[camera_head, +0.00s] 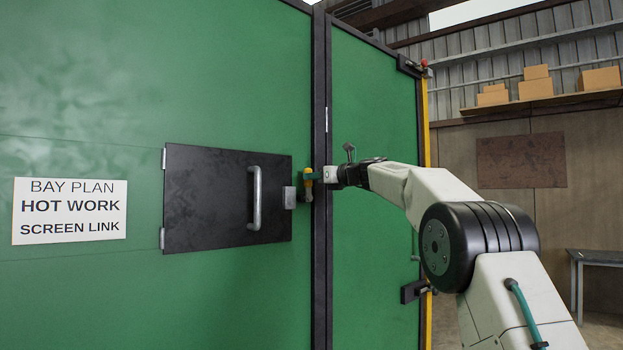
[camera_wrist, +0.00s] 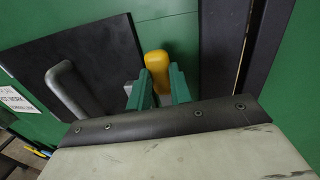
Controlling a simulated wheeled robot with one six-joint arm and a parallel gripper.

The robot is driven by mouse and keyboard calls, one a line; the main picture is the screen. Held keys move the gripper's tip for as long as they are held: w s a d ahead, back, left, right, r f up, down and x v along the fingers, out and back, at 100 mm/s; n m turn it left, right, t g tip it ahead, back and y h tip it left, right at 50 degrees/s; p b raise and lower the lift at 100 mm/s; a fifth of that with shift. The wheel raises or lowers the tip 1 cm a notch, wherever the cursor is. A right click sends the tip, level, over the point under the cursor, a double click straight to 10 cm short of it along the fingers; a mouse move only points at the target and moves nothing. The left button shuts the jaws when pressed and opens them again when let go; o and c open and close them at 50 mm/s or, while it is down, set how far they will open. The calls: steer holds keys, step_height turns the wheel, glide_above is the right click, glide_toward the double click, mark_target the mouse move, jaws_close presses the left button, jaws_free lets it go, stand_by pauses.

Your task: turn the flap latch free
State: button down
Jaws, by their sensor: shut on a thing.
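The black flap (camera_head: 215,200) is set in the green panel and lies flat against it, with a grey bar handle (camera_head: 256,198). A small grey block (camera_head: 289,197) sits at the flap's right edge. The yellow latch (camera_head: 308,190) is beside that block. My gripper (camera_head: 312,176) reaches in from the right and is shut on the latch. In the wrist view my green fingers (camera_wrist: 157,88) stand either side of the rounded yellow latch end (camera_wrist: 156,64). The rest of the latch is hidden behind the fingers. The flap (camera_wrist: 85,65) and handle (camera_wrist: 68,92) are to the left there.
A dark upright post (camera_head: 321,100) stands just right of the latch, close to my gripper. A second green panel (camera_head: 372,110) lies beyond it. A white sign (camera_head: 69,210) is left of the flap. A grey table (camera_head: 595,258) stands far right.

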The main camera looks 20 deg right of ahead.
steer(key=shift+w+d+f+m, duration=0.1)
steer(key=shift+d+m, duration=0.05)
steer(key=shift+m, duration=0.15)
steer(key=c, duration=1.3)
jaws_free()
steer(key=shift+d, duration=0.1)
steer(key=v, duration=0.8)
steer(key=shift+w, duration=0.1)
